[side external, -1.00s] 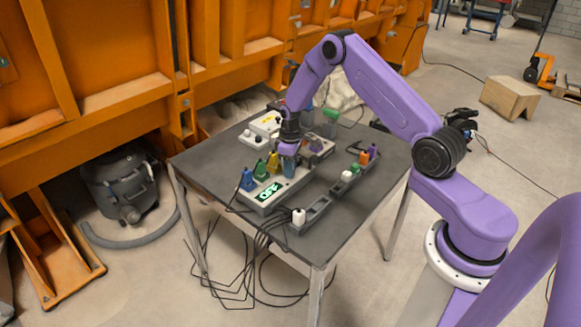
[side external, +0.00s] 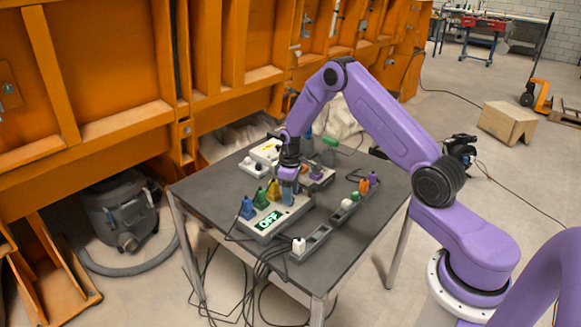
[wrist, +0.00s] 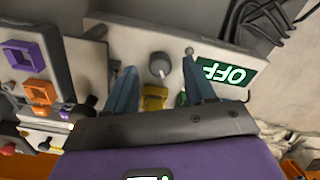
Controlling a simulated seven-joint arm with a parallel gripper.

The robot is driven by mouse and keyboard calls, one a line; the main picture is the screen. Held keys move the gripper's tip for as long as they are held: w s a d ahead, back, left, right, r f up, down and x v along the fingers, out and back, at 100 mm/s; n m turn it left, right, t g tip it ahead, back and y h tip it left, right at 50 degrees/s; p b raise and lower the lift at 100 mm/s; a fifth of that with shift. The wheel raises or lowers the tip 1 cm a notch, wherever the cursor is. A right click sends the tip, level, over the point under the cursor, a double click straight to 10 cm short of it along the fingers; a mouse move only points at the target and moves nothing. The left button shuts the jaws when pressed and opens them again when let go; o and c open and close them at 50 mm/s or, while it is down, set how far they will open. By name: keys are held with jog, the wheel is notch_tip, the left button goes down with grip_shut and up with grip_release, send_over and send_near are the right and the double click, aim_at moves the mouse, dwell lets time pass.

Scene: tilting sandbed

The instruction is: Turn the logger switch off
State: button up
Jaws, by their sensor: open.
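A pale grey box (side external: 292,212) with a lit green display (side external: 269,219) reading OFF sits on the dark table. In the wrist view the box (wrist: 125,42) carries a round knob (wrist: 159,65), a small toggle (wrist: 189,51) and the same display (wrist: 227,75), upside down. No label tells which control is the logger switch. My gripper (side external: 288,190) is low over the far end of the box. Its blue fingers (wrist: 160,88) are open and apart, with the knob visible between and beyond them. I cannot tell whether they touch anything.
Blue (side external: 247,207), green (side external: 260,199) and yellow (side external: 273,189) plugs stand along the box. A narrow tray (side external: 313,243) with coloured plugs lies to its right. A unit with purple (wrist: 22,53) and orange (wrist: 39,91) sockets is close by. Cables hang off the front edge.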

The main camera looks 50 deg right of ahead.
notch_tip(320, 180, up, 16)
dwell(0.4)
jog(key=shift+a, duration=0.1)
jog(key=s+a+r+n, duration=0.2)
jog(key=s+a+r, duration=0.1)
jog(key=s+a, duration=0.5)
jog(key=s+a+r+n, duration=0.2)
jog(key=s+a+r, duration=0.1)
jog(key=s+a, duration=0.5)
jog(key=s+a+n, duration=0.1)
jog(key=s+n, duration=0.3)
jog(key=s, duration=1.8)
jog(key=shift+r, duration=0.2)
